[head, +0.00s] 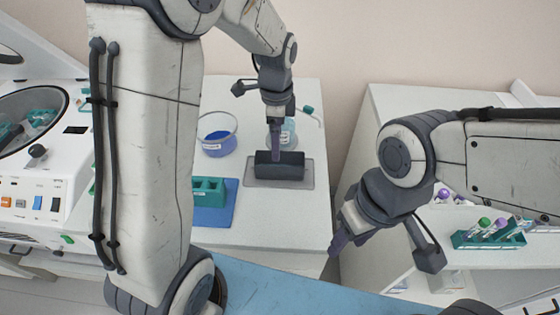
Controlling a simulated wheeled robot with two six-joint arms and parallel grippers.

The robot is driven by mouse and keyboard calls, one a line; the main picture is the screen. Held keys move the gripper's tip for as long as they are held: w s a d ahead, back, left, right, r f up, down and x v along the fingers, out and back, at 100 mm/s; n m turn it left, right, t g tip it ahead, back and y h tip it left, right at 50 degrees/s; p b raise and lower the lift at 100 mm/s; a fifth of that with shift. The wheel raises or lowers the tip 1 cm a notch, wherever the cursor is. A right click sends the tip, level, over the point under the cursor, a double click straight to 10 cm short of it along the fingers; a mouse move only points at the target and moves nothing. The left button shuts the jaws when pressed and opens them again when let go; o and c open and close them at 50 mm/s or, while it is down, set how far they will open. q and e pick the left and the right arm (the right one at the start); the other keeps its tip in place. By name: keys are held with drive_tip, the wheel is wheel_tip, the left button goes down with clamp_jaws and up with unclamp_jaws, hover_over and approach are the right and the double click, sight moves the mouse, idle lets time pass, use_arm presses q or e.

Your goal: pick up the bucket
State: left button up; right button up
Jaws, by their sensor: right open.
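A round, clear tub with blue contents and a white label (216,137) stands on the white bench; it looks most like a bucket. A dark grey block (280,168) lies on a grey mat (303,181) to its right. I cannot tell for sure which one the task calls the bucket. My right gripper (345,232) is open and empty, right of the bench edge, away from both.
A teal rack (208,185) stands on a blue mat (214,215). A small clear vessel (288,134) stands behind the dark block. A white machine (40,170) with an open lid is at left. A teal tube rack (489,237) is on the right bench. A gap separates the benches.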

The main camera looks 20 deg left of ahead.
sight(280, 162)
use_arm(q)
wheel_tip(280, 162, down, 4)
drive_tip(key=shift+f, duration=0.15)
drive_tip(key=f, duration=0.1)
drive_tip(key=f+p, duration=0.1)
drive_tip(key=f, duration=0.2)
drive_tip(key=shift+w+d+f+p, duration=0.1)
drive_tip(key=shift+d+p, duration=0.2)
drive_tip(key=shift+d, duration=0.05)
drive_tip(key=shift+f, duration=0.5)
drive_tip(key=c, duration=1.4)
drive_tip(key=shift+c, duration=0.2)
drive_tip(key=shift+r, duration=0.1)
